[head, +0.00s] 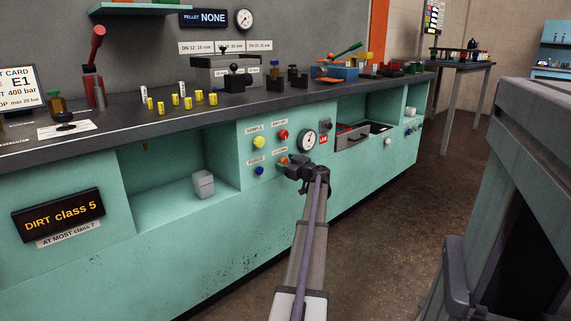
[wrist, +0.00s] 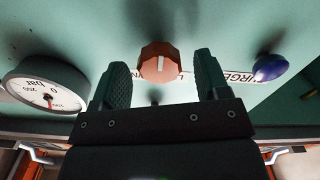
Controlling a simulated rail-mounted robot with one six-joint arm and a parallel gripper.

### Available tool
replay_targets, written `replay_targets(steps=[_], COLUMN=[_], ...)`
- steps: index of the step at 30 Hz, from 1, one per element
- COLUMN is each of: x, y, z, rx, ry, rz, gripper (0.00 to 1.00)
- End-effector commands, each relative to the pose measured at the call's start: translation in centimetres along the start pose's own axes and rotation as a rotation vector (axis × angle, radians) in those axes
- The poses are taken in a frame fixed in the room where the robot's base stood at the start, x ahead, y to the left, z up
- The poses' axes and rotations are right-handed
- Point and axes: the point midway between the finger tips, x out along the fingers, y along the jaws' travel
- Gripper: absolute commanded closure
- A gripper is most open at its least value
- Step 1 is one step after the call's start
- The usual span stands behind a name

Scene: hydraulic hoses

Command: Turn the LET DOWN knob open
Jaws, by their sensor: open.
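The LET DOWN knob is an orange, faceted knob (wrist: 157,60) with a short white mark that looks about upright in the wrist view. It sits on the green panel, and its label is partly hidden behind it and the fingers. In the head view a bit of the orange knob (head: 283,160) shows just left of my gripper (head: 298,168). In the wrist view my gripper (wrist: 160,80) is open, its two dark fingers to the left and right of the knob with gaps between. I cannot tell how far the fingertips are from the panel.
A blue PURGE button (wrist: 270,68) is close to the right finger in the wrist view. A round gauge (wrist: 45,85) is at the left. The panel also has a yellow button (head: 259,142) and a red button (head: 283,134). The bench top (head: 120,120) overhangs above.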

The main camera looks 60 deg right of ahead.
Motion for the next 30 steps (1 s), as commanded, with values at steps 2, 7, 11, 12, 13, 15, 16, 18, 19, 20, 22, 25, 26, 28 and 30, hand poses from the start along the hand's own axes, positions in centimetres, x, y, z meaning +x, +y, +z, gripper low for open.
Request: replay_targets(steps=[2,7,11,12,13,15,16,18,19,20,22,25,26,28,30], x=[0.56,0.62,0.6,0.6,0.59,0.59,0.58,0.58,0.58,0.58,0.57,0.57,0.57,0.56,0.56], y=[0.01,-0.04,-0.04,-0.04,-0.04,-0.04,-0.04,-0.04,-0.04,-0.04,-0.04,-0.04,-0.04,-0.04,-0.03], z=[0.0,-0.01,-0.01,0.0,0.0,0.0,0.0,0.0,0.0,0.0,0.0,0.0,0.0,0.0,0.0], rx=[0.0,0.0,0.0,0.0,0.0,0.0,0.0,0.0,0.0,0.0,0.0,0.0,0.001,0.003,0.01], ry=[0.0,0.0,0.0,0.0,0.0,0.0,0.0,0.0,0.0,0.0,0.0,0.0,0.0,0.0,0.0], rz=[0.0,0.0,0.0,0.0,0.0,0.0,0.0,0.0,0.0,0.0,0.0,-0.001,-0.001,-0.001,-0.001], gripper=[0.31,0.31,0.38,0.42,0.45,0.51,0.54,0.61,0.64,0.67,0.73,0.81,0.81,0.81,0.81])
